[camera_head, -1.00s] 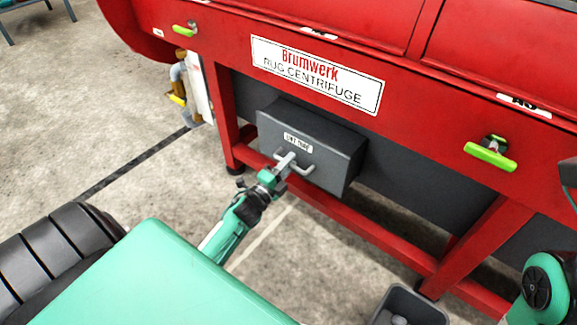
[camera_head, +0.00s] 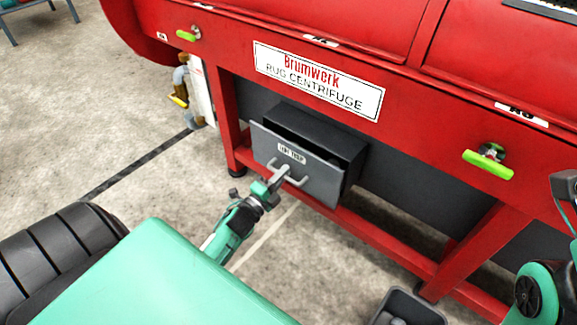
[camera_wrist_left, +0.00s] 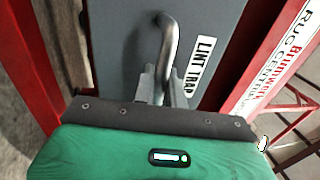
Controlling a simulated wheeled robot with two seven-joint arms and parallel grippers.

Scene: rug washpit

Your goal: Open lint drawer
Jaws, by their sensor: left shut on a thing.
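The lint drawer (camera_head: 312,181) is a grey box front with a "LINT TRAP" label and a bar handle, under the red rug centrifuge (camera_head: 400,125). It stands partly open, with a dark gap showing behind the top of its front. My left gripper (camera_head: 284,172) is shut on the drawer's handle. In the left wrist view, the gripper's fingers (camera_wrist_left: 163,85) sit on either side of the metal handle (camera_wrist_left: 168,45), close to the drawer front (camera_wrist_left: 120,50). My right arm shows at the right edge of the head view, but its gripper is out of view.
Green-handled latches (camera_head: 487,163) sit on the red frame. A dark grey bin (camera_head: 405,308) stands on the floor at the bottom right. Red legs and a low red beam (camera_head: 390,250) run below the drawer.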

